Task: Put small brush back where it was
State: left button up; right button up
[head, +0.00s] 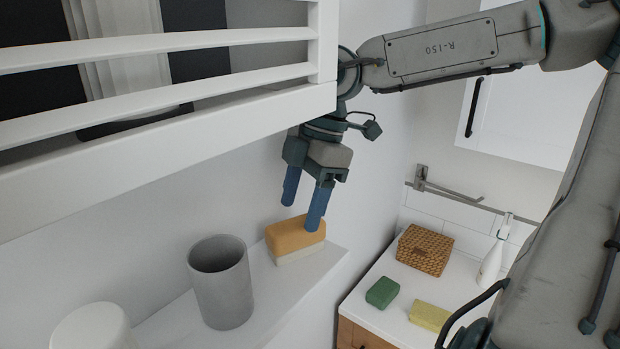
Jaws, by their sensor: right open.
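The small brush (294,242), an orange-tan block with a pale lower part, sits on a narrow white shelf (283,293) beside a grey cup. My right gripper (301,211) points down just above the brush, its two blue fingers apart with nothing between them. One fingertip overlaps the top edge of the brush in the picture; I cannot tell whether it touches. My left gripper is not in view.
The grey cup (222,285) and a white rounded object (92,328) stand left of the brush. A white slatted rail (165,140) crosses the upper left, close to my right wrist. A lower counter at right holds a wicker box (424,250), a green sponge (382,292), a yellow sponge (430,316) and a white bottle (494,258).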

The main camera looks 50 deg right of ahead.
jog(key=b+v, duration=0.1)
jog(key=v, duration=0.4)
jog(key=shift+r, duration=0.3)
jog(key=shift+d, duration=0.1)
